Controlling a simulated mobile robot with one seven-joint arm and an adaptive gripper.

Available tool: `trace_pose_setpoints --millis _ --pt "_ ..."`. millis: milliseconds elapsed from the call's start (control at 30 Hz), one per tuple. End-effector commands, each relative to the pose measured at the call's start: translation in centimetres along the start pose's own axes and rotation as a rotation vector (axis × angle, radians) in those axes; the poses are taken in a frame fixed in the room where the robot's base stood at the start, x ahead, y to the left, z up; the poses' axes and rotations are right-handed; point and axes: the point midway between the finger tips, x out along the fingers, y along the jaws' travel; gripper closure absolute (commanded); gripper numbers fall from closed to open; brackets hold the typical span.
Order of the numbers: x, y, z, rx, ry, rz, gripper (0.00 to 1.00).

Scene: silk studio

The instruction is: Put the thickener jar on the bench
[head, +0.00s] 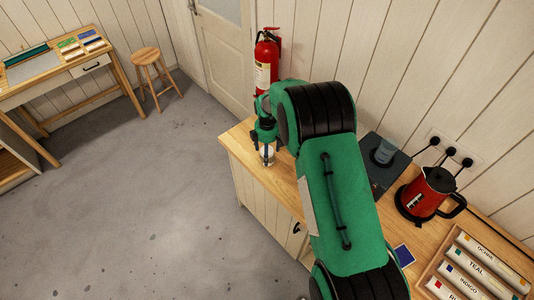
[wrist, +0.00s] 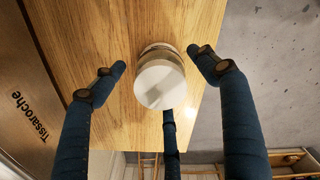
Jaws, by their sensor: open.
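A small jar with a round white lid (wrist: 160,85) stands upright on the wooden worktop (wrist: 95,30), close to its edge. I take it for the thickener jar; no label on it can be read. In the head view the jar (head: 267,157) is at the left end of the same worktop (head: 240,141), partly hidden by my gripper (head: 265,148). In the wrist view my gripper (wrist: 158,75) is open, with its dark blue fingers spread around the jar. A gap shows between the side fingers and the jar; contact at the lower finger cannot be told.
A dark flat device (head: 388,181) with a cup (head: 384,152), a red kettle (head: 427,194) and labelled tubes (head: 483,256) occupy the worktop. A fire extinguisher (head: 266,65) hangs behind. A desk (head: 60,77) and stool (head: 146,56) stand across open floor.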

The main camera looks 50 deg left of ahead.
Motion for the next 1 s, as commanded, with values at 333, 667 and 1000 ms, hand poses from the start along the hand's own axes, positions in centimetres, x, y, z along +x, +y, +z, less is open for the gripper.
trace_pose_setpoints --millis 333,667,1000 --pt "-4.3 0.0 0.0 0.0 0.001 0.002 0.27" --pt "-9.2 0.0 0.0 0.0 0.0 0.0 0.27" --pt "-11.3 0.0 0.0 0.0 0.0 -0.001 0.27"
